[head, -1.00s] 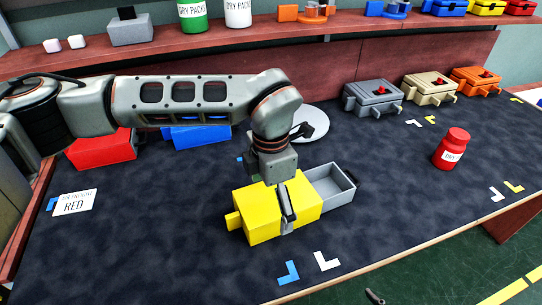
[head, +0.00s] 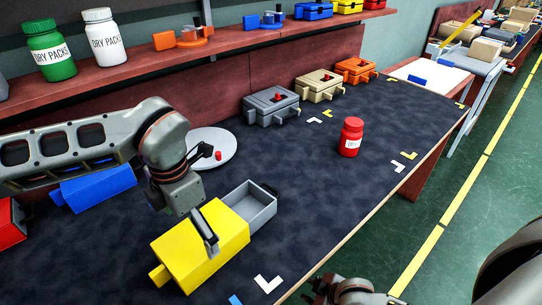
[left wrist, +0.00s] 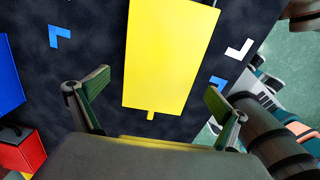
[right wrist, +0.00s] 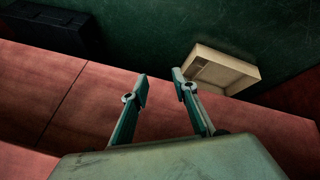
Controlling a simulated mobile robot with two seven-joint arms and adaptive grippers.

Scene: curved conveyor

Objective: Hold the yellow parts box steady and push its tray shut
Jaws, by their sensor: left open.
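The yellow parts box (head: 202,246) lies on the dark mat; it also shows in the left wrist view (left wrist: 168,55). Its grey tray (head: 262,208) sticks out of the far right end, open and empty-looking. My left gripper (head: 203,222) is over the box, one finger showing against its near side; the other is hidden in the head view. In the left wrist view my left gripper (left wrist: 156,88) is open, its fingers apart on both sides of the box's line. My right gripper (head: 345,290) is low, beyond the table's front edge. In the right wrist view its fingers (right wrist: 160,82) are apart and empty.
A red jar (head: 351,137) stands on the mat right of the tray. Grey (head: 271,106), tan (head: 320,86) and orange boxes (head: 356,71) line the back. A round plate (head: 212,148) and blue box (head: 95,188) are behind. The mat in front of the tray is clear.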

